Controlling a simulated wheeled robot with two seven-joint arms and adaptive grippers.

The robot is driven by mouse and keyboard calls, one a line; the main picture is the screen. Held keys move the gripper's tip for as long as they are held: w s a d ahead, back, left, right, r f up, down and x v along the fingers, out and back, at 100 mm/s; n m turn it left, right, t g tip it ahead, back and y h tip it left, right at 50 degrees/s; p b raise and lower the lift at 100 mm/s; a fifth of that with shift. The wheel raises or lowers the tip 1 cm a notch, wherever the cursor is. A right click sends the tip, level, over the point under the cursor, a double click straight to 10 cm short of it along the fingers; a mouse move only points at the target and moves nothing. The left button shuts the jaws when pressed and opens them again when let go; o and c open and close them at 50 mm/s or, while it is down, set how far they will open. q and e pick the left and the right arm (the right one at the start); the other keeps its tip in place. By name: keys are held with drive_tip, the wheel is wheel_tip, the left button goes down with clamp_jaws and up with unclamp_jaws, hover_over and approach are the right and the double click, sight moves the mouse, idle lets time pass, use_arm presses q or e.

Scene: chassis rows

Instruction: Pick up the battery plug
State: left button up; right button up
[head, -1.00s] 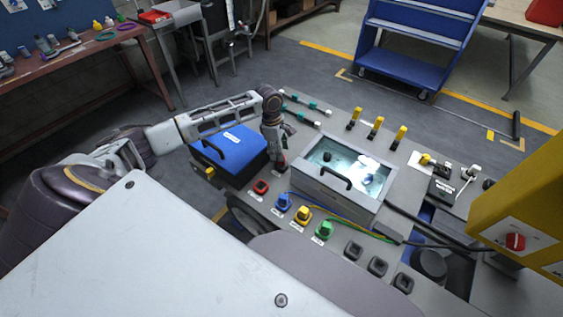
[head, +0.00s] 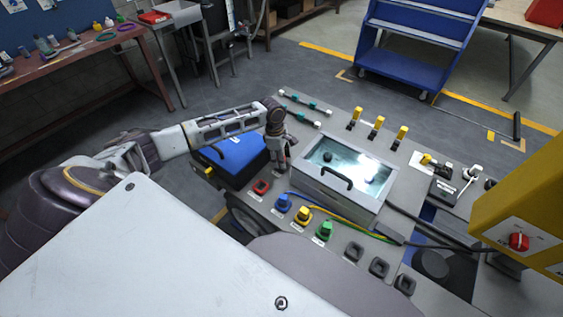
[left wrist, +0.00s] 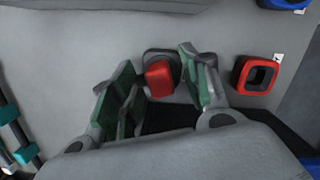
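A red plug (left wrist: 160,79), which I take to be the battery plug, stands on a dark base between the fingers of my left gripper in the left wrist view. My left gripper (left wrist: 157,60) is open, with one finger on each side of the plug and visible gaps to it. In the head view my left gripper (head: 281,168) points down at the panel between the blue case and the windowed box, and the plug cannot be made out there. A red square socket (left wrist: 255,73) is to the right of the gripper; it also shows in the head view (head: 261,187). My right gripper is not in view.
The blue case (head: 236,152) is left of the gripper and the grey windowed box (head: 330,198) is right. Blue (head: 283,203), yellow (head: 303,215) and green (head: 324,231) connectors stand in front. Rods with teal parts (head: 305,117) lie behind.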

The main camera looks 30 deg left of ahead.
use_arm(q)
drive_tip(key=c, duration=0.5)
clamp_jaws()
drive_tip(key=shift+r, duration=0.55)
wheel_tip(320, 180, up, 8)
drive_tip(key=shift+f+p, duration=0.15)
drive_tip(key=shift+p, duration=0.55)
drive_tip(key=shift+r, duration=0.6)
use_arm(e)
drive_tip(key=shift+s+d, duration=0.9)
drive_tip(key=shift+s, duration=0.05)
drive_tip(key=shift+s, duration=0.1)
